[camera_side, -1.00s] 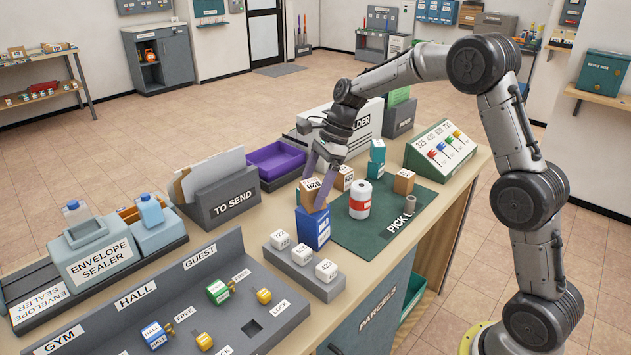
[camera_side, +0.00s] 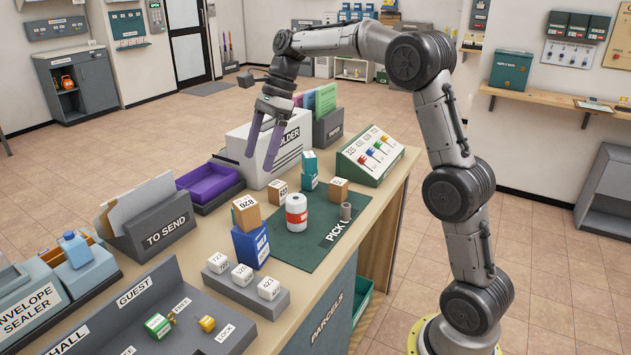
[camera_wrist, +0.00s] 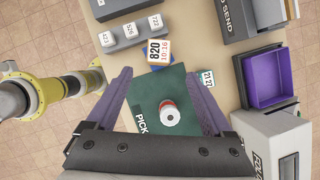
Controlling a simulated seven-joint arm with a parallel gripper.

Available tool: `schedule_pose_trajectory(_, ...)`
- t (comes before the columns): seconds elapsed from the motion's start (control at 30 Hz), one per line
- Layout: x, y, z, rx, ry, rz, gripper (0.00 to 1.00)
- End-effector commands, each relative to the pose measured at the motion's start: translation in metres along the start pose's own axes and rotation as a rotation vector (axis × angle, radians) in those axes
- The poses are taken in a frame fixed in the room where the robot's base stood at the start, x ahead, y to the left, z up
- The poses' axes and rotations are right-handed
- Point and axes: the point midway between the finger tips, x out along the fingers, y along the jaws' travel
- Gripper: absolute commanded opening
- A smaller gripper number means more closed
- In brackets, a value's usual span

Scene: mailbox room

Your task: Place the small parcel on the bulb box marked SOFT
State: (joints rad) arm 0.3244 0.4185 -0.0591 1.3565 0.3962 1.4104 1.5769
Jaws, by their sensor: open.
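The small parcel (camera_side: 246,213), a brown cube with a white top marked 820, rests on the upright blue box (camera_side: 251,246). The parcel looks turned a little relative to the box, and it also shows in the wrist view (camera_wrist: 158,50). The blue box's front lettering is too small to read for sure, and I cannot make out the word SOFT.
A grey rack of white cubes (camera_side: 243,286) is in front. The white folder box (camera_side: 262,150) and purple tray (camera_side: 209,185) lie behind.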

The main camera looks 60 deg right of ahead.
Motion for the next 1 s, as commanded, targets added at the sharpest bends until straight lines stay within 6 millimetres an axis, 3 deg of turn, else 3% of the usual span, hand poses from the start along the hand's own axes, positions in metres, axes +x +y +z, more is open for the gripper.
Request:
schedule_pose_trajectory(0.17, -0.01, 0.024, 0.008, -0.134, 0.028, -0.026, 0.86)
schedule_pose_trajectory(0.47, -0.028, 0.142, 0.011, -0.813, 0.192, -0.108, 0.86)
schedule_pose_trajectory(0.6, -0.025, 0.198, -0.003, -1.161, 0.29, -0.129, 0.86)
schedule_pose_trajectory(0.8, -0.006, 0.265, -0.034, -1.632, 0.44, -0.129, 0.86)
schedule_pose_trajectory(1.0, 0.013, 0.299, -0.058, -1.93, 0.545, -0.109, 0.86)
